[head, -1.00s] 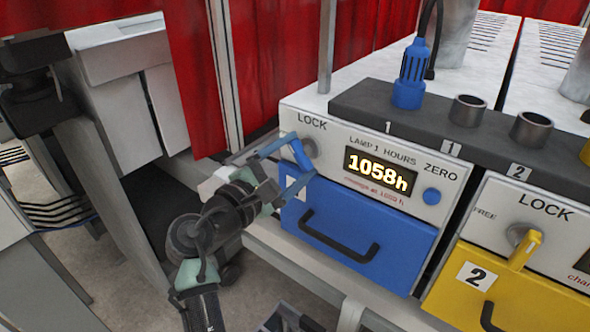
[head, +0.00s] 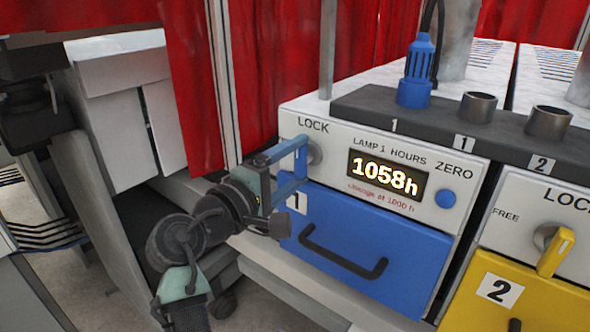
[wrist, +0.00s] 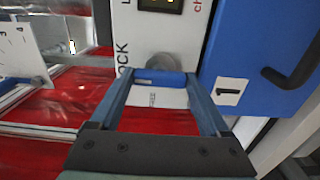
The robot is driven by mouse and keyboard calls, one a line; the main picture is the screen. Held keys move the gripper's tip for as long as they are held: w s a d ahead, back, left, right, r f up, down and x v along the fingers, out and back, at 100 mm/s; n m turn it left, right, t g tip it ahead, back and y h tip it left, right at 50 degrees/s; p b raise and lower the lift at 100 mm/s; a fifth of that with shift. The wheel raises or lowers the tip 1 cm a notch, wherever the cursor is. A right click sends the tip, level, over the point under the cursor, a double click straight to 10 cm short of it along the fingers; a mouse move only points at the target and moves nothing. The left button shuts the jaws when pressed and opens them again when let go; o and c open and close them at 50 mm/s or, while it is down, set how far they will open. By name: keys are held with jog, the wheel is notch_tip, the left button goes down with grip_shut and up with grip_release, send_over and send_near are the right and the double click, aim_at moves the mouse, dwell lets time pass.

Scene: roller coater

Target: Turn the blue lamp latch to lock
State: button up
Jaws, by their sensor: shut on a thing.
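The blue lamp latch (head: 301,160) sits on a round grey knob (head: 315,153) on the white lamp 1 panel, under the word LOCK. In the head view its handle looks close to upright. My gripper (head: 300,164) reaches in from the left and is shut on the handle, with one finger at its upper end and one at its lower end. In the wrist view the handle (wrist: 160,76) lies across between the fingertips, in front of the knob (wrist: 161,62). A small label, probably FREE, shows beside the handle there. The fingers partly hide the latch in the head view.
The blue drawer (head: 370,235) with a dark handle is just below the latch. The lamp display (head: 386,175) reads 1058h, with a blue button (head: 446,199) right of it. A yellow latch (head: 556,252) and yellow drawer (head: 520,295) stand at right. Red curtains hang behind.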

dwell(0.4)
jog(key=o, duration=1.2)
jog(key=b+v, duration=0.2)
jog(key=v, duration=1.1)
jog(key=shift+b, duration=0.35)
jog(key=d+r+m+t+y, duration=0.5)
jog(key=r+m+t+y, duration=0.15)
jog(key=r, duration=0.75)
jog(key=s+d+r+m+t+y, duration=0.1)
jog(key=s+r+t, duration=0.1)
jog(key=s+r, duration=0.2)
jog(key=s+d+r+m+t+y, duration=0.1)
jog(key=s+r+m+t, duration=0.1)
jog(key=s+r, duration=0.2)
jog(key=s+d+r+m+t+y, duration=0.1)
jog(key=s+r+t+y, duration=0.1)
jog(key=s+r, duration=0.2)
jog(key=shift+s+d, duration=0.25)
jog(key=shift+s, duration=0.05)
